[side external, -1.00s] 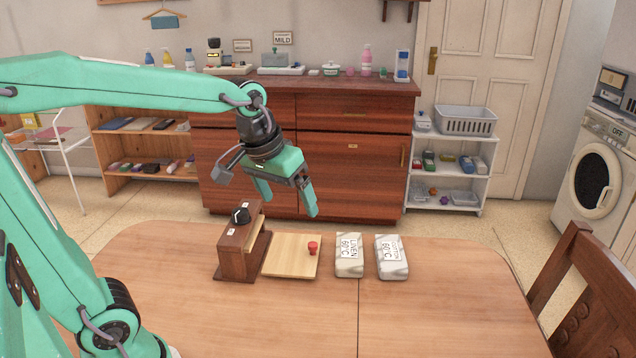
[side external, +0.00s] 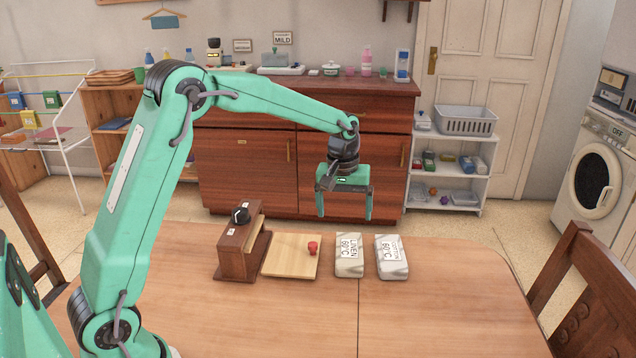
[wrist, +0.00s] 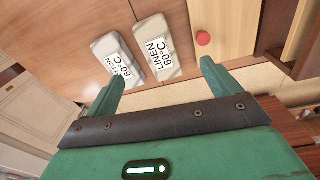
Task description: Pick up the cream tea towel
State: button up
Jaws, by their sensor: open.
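Two folded cloth-like bundles lie flat side by side on the wooden table. The left one in the side view, a cream bundle (side external: 349,268), carries a white label reading LINEN 60°C. The right one, a paler, greyish-white bundle (side external: 393,272), has a label that seems to read COTTON 60°C. In the wrist view the linen bundle (wrist: 148,29) and the cotton bundle (wrist: 103,43) lie ahead of the fingers. I cannot tell for sure which is the tea towel. My gripper (side external: 345,217) is open and empty, raised above the table's far edge, apart from both bundles.
Left of the bundles are a pale board (side external: 290,262) with a red knob (side external: 312,248) and a brown wooden box (side external: 238,250) with a black dial. A dresser (side external: 350,160) stands behind. The table's front (side external: 430,310) is clear; a chair (side external: 590,260) is at right.

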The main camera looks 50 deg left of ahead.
jog(key=n+g, duration=0.1)
jog(key=n, duration=0.1)
send_over(349, 248)
notch_tip(349, 248, down, 7)
jog(key=shift+w+d+f, duration=0.1)
jog(key=shift+f, duration=3.95)
jog(key=c, duration=1.1)
jog(key=shift+r, duration=0.2)
jog(key=shift+r, duration=0.5)
jog(key=r, duration=0.3)
jog(key=shift+s+d+r, duration=0.15)
jog(key=shift+s+d, duration=0.05)
jog(key=shift+d, duration=0.05)
jog(key=s+d+r, duration=0.1)
jog(key=d+r, duration=0.1)
jog(key=d, duration=0.1)
jog(key=s+d+r, duration=0.2)
jog(key=d, duration=0.1)
jog(key=s+d+r, duration=0.1)
jog(key=d+r, duration=0.1)
jog(key=d, duration=0.2)
jog(key=shift+s+r, duration=0.2)
jog(key=shift+s, duration=0.2)
